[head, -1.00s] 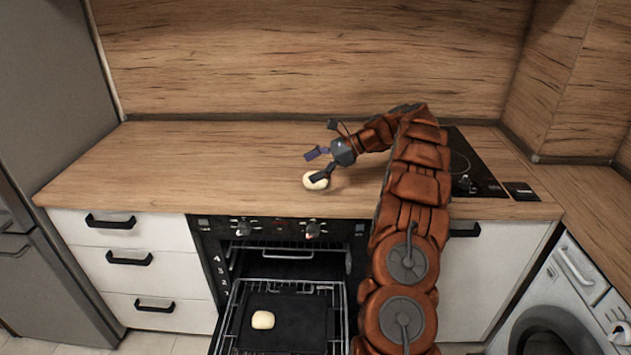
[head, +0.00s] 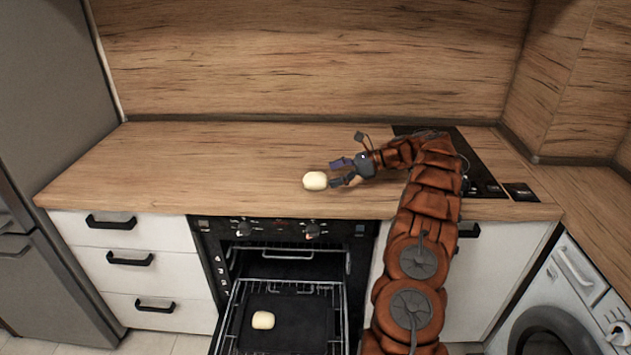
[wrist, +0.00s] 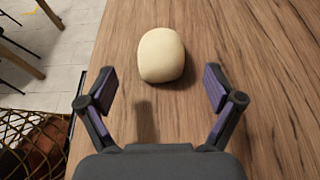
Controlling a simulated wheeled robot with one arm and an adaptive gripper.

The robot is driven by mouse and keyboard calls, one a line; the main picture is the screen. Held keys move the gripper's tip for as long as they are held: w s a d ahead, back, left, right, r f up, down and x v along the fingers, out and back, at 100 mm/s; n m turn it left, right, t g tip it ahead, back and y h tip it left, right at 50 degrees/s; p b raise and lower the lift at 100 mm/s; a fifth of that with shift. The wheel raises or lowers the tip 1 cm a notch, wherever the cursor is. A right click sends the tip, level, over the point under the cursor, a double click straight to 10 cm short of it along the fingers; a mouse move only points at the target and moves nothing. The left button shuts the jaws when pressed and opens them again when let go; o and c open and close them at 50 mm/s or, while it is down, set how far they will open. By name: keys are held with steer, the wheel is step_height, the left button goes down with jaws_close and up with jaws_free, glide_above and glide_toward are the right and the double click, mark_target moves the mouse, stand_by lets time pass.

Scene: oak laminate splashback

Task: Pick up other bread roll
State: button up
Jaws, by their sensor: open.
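A pale bread roll (head: 315,181) lies on the wooden counter near its front edge, above the oven. My gripper (head: 340,172) is open and empty just to the right of this roll, apart from it. In the wrist view the roll (wrist: 161,55) lies ahead of the open fingers (wrist: 158,92), roughly centred between them and beyond their tips. A second bread roll (head: 263,320) sits on the dark tray (head: 290,338) on the pulled-out oven rack.
The oven (head: 280,231) is open, with its wire rack (head: 337,310) extended below the counter. The counter (head: 200,160) is clear left of the roll. A black hob (head: 470,165) lies at the right. A fridge (head: 45,90) stands at the left.

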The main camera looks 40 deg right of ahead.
mark_target(325, 177)
steer(key=shift+p+x, duration=0.75)
steer(key=shift+x, duration=1.8)
steer(key=shift+d+f, duration=0.1)
steer(key=shift+f, duration=0.1)
steer(key=shift+c, duration=0.2)
steer(key=c, duration=1.2)
